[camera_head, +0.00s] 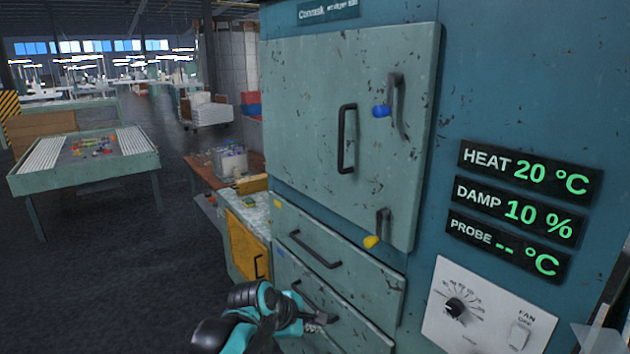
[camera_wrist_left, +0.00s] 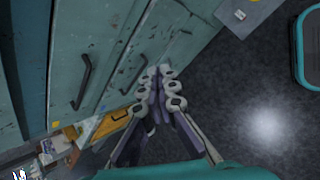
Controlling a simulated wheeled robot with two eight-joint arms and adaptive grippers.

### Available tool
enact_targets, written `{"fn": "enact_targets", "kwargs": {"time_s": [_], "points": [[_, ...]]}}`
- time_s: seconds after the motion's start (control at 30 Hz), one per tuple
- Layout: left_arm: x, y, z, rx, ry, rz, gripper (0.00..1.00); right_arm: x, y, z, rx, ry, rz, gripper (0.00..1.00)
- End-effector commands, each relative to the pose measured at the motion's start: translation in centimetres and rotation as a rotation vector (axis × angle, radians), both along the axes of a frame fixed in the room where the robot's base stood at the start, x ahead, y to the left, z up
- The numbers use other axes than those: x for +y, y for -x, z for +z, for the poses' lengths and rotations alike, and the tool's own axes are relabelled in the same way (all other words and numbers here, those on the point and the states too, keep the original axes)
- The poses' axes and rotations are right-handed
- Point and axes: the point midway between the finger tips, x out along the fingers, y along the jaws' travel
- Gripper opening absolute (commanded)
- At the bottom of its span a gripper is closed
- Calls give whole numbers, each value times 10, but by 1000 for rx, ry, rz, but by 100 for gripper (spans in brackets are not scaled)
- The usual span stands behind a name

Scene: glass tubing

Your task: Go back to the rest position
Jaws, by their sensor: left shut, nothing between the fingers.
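My left gripper (camera_head: 322,320) is low in the head view, in front of the drawers of a teal cabinet (camera_head: 580,90). In the left wrist view its fingers (camera_wrist_left: 160,85) are together with nothing between them. The gripper is beside the lower drawer (camera_head: 345,325); I cannot tell if it touches the drawer front. The cabinet door (camera_head: 300,90) looks closed, with a black handle (camera_head: 347,138) and two latches, one blue-tipped (camera_head: 380,111) and one yellow-tipped (camera_head: 371,242). My right gripper is not in view.
Display panels (camera_head: 525,172) read heat 20 °C, damp 10 % and probe blank. Below them are a dial and a fan switch (camera_head: 519,335). A low bench with an orange door (camera_head: 248,245) stands left of the cabinet. A green table (camera_head: 85,160) stands further left. The dark floor (camera_head: 110,270) is clear.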

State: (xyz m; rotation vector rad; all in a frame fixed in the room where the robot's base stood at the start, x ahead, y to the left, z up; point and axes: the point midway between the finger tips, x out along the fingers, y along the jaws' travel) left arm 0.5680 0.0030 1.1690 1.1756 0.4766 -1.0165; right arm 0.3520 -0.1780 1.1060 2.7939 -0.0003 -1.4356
Motion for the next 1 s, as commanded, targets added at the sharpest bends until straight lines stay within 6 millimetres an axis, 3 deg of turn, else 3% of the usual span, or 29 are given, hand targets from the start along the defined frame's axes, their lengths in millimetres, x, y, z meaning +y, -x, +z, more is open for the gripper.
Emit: {"fn": "enact_targets", "kwargs": {"time_s": [0.1,0.3,0.5,0.7,1.0], "points": [[49,52,-19,-139,-253,-217,0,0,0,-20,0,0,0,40],[117,134,-61,-300,-694,-623,0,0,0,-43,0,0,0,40],[160,194,-107,-359,-1022,-967,0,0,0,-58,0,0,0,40],[176,215,-125,-368,-1151,-1122,0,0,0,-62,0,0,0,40],[176,215,-126,-368,-1152,-1125,0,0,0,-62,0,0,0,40]]}}
